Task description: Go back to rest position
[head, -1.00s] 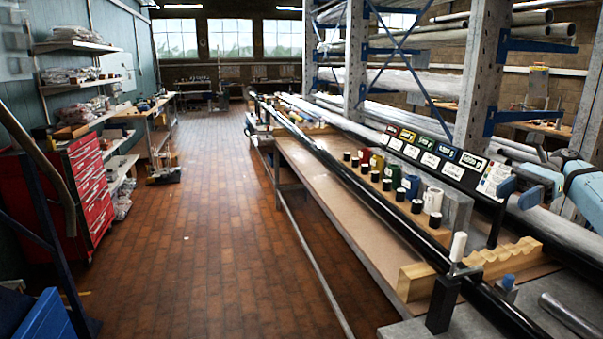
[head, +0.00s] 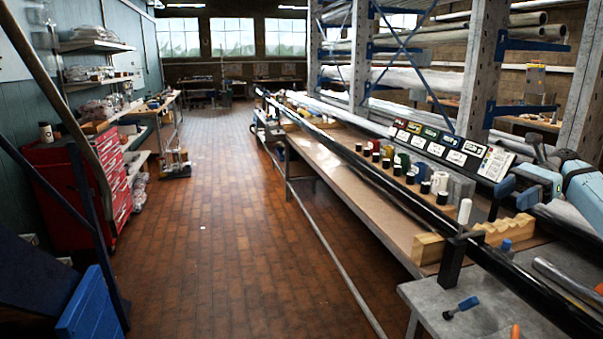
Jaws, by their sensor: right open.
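My right gripper (head: 516,192) is at the right of the head view, with blue fingers apart and nothing seen between them. Its pale blue arm comes in from the right edge. It shows above the bench, near the right end of the sloped label board (head: 440,147). My left gripper is not in view. A long black tube (head: 385,178) runs along the bench, with a white-handled clamp (head: 453,255) at its near end and a notched wooden block (head: 495,232) beside it.
Several coloured and black rolls (head: 404,162) stand along the bench (head: 350,196). Steel racking (head: 484,68) stands behind. A red tool cabinet (head: 55,200) and a blue bin (head: 88,310) are at left. The brick floor (head: 220,240) between is clear.

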